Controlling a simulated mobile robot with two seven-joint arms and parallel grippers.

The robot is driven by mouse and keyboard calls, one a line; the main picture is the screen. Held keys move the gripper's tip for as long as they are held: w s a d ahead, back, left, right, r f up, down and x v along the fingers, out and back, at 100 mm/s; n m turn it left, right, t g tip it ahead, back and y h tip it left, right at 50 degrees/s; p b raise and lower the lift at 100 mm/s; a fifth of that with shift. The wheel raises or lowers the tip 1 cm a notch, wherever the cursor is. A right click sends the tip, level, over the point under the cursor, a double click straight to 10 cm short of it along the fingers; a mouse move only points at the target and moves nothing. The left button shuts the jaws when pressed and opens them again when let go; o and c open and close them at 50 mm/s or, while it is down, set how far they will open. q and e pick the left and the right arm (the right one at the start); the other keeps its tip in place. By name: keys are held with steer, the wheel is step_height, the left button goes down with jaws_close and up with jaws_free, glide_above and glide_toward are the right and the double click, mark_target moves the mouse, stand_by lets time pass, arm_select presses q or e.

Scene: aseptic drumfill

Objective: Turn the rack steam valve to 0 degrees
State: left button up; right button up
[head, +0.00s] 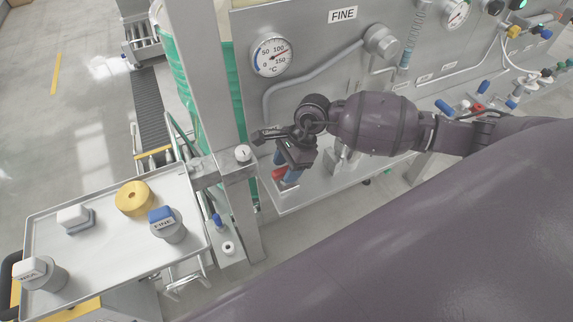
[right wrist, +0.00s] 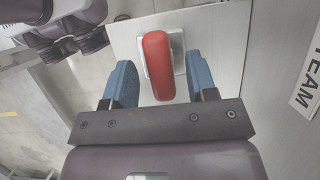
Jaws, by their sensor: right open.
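The steam valve's red handle (right wrist: 158,66) stands on a pale square plate in the right wrist view. It lies between the two blue fingers of my right gripper (right wrist: 162,84), with a gap on each side. In the head view my right gripper (head: 289,175) points down at the rack's lower panel, and only a little of the red handle (head: 278,173) shows beside its blue fingers. The gripper is open. The handle's angle is hard to read in the head view. My left gripper does not show.
A label ending in "TEAM" (right wrist: 307,78) is right of the handle. A gauge (head: 271,55) and pipe are above my gripper. A metal post (head: 205,80) stands to the left.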

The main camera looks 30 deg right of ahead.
steer(key=c, duration=0.9)
